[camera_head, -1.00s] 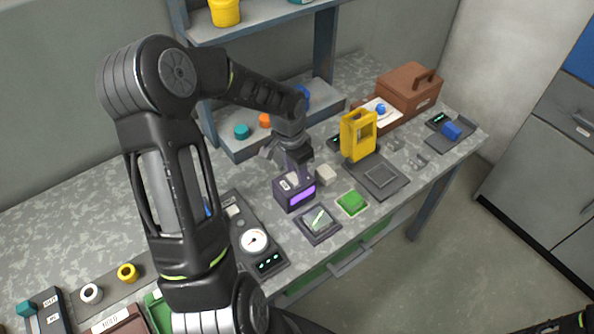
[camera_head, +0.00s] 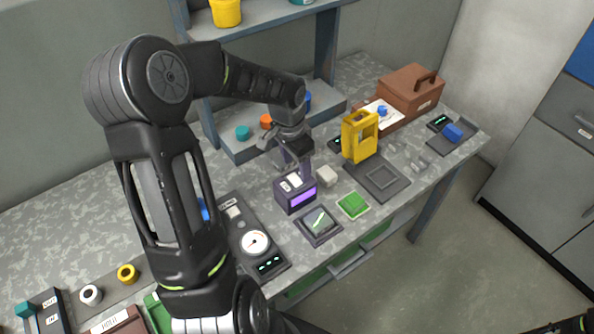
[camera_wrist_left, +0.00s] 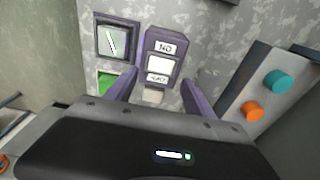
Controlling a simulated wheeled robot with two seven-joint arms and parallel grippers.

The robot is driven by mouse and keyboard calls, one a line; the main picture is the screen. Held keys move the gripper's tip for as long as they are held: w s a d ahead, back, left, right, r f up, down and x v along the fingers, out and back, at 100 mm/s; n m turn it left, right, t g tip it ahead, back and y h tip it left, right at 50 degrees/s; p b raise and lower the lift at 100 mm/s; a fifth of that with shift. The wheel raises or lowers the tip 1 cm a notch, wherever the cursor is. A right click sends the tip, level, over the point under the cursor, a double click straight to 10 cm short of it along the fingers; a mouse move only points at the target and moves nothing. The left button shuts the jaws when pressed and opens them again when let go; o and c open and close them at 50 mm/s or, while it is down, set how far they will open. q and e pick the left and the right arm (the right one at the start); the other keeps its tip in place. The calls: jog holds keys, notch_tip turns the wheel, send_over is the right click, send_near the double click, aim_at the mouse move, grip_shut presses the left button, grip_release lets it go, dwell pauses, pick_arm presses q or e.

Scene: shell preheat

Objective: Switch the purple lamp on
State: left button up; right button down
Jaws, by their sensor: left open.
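The purple lamp (camera_head: 296,194) is a dark purple box on the bench, with a bright purple strip on its front. Its top carries a white switch plate and small labels; in the left wrist view the lamp (camera_wrist_left: 151,48) shows a label reading upside-down "ON" and a second label too small to read surely. My left gripper (camera_head: 300,170) is open and empty, above and just behind the lamp. In the wrist view its two purple-grey fingers (camera_wrist_left: 160,88) stand apart on either side of the lamp's near end. I cannot tell whether they touch it.
A pale block (camera_head: 326,176) sits right beside the lamp. A screen tile (camera_head: 318,222) and green pad (camera_head: 353,205) lie in front. A gauge panel (camera_head: 253,243) is to the left. A yellow housing (camera_head: 360,135) stands to the right; a raised shelf (camera_head: 240,152) is behind.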

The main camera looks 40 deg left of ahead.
aim_at(295, 180)
pick_arm(q)
jog(key=shift+s+r+b, duration=0.15)
jog(key=shift+r, duration=1)
jog(key=shift+s+r+b, duration=0.1)
jog(key=shift+r+b, duration=0.05)
jog(key=shift+r, duration=0.95)
